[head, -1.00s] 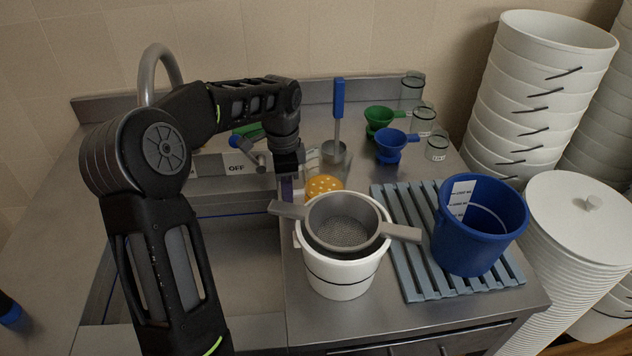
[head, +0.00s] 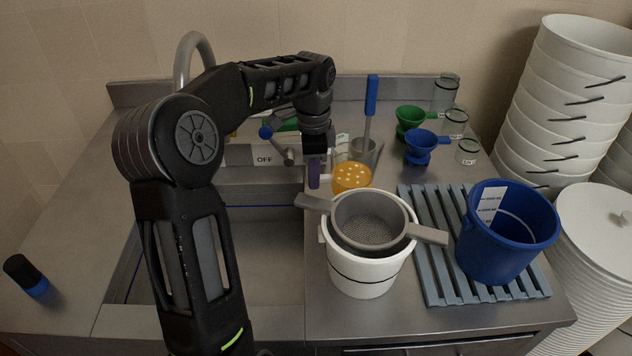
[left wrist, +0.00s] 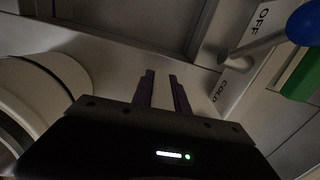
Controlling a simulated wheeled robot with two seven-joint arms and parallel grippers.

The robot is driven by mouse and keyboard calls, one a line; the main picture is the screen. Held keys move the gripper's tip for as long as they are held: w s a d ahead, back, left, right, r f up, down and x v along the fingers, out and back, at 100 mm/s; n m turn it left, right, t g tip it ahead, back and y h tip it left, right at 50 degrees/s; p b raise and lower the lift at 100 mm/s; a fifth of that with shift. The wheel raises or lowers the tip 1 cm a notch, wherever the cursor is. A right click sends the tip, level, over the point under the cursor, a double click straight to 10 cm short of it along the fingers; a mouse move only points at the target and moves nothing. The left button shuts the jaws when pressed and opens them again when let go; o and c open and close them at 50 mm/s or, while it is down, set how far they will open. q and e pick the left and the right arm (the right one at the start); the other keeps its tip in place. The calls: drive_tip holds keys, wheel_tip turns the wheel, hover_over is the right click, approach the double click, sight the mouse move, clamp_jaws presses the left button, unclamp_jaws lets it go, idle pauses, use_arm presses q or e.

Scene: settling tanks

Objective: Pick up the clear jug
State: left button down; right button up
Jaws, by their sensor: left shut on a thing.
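The clear jug (head: 376,152) stands behind the orange strainer in the head view. It is see-through and hard to make out, with a pale label on its left. My left gripper (head: 315,174) is just left of the jug, fingers pointing down, near the sink's right edge. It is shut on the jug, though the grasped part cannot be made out. In the left wrist view, the two purple fingers (left wrist: 165,92) stand a narrow gap apart; the jug is not clear there. My right gripper is not in view.
A white bucket (head: 362,283) with a grey sieve (head: 372,219) and an orange strainer (head: 352,177) stand close in front. A blue bucket (head: 506,235) is on a slatted rack (head: 426,250). Funnels and glass jars are behind. The sink (head: 265,270) lies left.

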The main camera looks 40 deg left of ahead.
use_arm(q)
wheel_tip(320, 180, up, 6)
drive_tip(key=shift+f+p, duration=0.1)
drive_tip(key=shift+p, duration=0.45)
drive_tip(key=shift+r+p, duration=0.3)
drive_tip(key=shift+r, duration=0.2)
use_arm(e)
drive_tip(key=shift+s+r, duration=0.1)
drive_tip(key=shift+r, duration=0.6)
use_arm(q)
drive_tip(key=shift+s+d+r, duration=0.1)
drive_tip(key=shift+r, duration=0.1)
drive_tip(key=s+d+r+p, duration=0.8)
drive_tip(key=s+r, duration=0.2)
drive_tip(key=r, duration=0.1)
drive_tip(key=shift+d+r, duration=0.15)
drive_tip(key=shift+r, duration=0.25)
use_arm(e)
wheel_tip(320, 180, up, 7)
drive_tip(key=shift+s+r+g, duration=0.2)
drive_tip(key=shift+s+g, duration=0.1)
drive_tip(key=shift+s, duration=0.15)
use_arm(q)
drive_tip(key=shift+s, duration=0.1)
